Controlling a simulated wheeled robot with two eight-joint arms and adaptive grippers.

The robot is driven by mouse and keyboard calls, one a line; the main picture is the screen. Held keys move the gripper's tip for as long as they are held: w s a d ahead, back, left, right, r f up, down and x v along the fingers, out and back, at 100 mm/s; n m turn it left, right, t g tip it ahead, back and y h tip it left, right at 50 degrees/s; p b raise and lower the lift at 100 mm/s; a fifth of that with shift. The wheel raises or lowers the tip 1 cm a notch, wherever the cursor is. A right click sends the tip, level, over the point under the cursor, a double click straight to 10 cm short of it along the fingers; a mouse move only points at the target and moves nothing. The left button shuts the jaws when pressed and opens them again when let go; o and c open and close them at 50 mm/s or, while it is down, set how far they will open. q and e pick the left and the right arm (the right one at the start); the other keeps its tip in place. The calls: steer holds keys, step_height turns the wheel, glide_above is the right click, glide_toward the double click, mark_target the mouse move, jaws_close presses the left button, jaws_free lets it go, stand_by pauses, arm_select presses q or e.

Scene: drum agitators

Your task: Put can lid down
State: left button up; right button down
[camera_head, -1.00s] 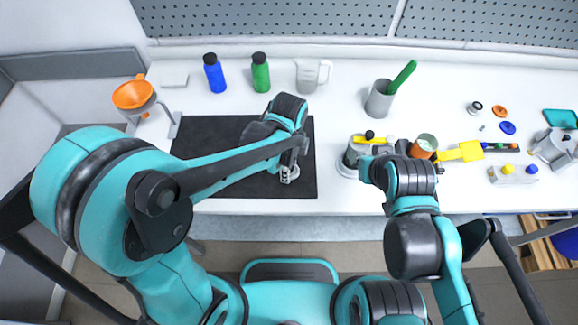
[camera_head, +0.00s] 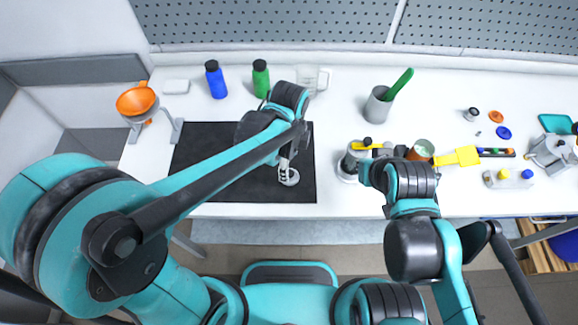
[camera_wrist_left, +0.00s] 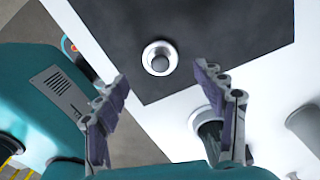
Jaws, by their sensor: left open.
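The can lid (camera_head: 290,177), a small silver disc with a raised knob, lies on the black mat (camera_head: 225,180) near its right front part. In the left wrist view the lid (camera_wrist_left: 158,58) sits flat on the mat (camera_wrist_left: 225,35), beyond the fingertips. My left gripper (camera_wrist_left: 160,76) is open and empty, its two fingers apart; in the head view its fingers (camera_head: 284,160) show just above the lid. The grey can (camera_head: 352,162) stands right of the mat on a round base. My right gripper is mostly hidden behind its own arm beside the can.
Blue (camera_head: 216,82) and green (camera_head: 261,78) bottles, a clear jug (camera_head: 313,80) and a grey cup (camera_head: 378,108) stand behind. An orange funnel (camera_head: 135,100) is at left. An orange-rimmed mug (camera_head: 421,151) and a yellow tool (camera_head: 458,157) lie near my right arm.

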arm_select(q)
step_height(320, 180, up, 6)
steer(key=p, duration=0.1)
steer(key=s+a+r+n+t, duration=0.2)
steer(key=a+n+t, duration=0.1)
steer(key=a+n, duration=0.5)
steer(key=s+a+r+n+t, duration=0.2)
steer(key=s+a+n+t, duration=0.1)
steer(key=a+n, duration=0.6)
steer(key=n+t, duration=0.1)
steer(key=n, duration=0.3)
steer(key=shift+a, duration=0.3)
step_height(320, 180, down, 6)
steer(key=b, duration=0.5)
steer(key=shift+s+r, duration=0.1)
steer(key=shift+r, duration=0.1)
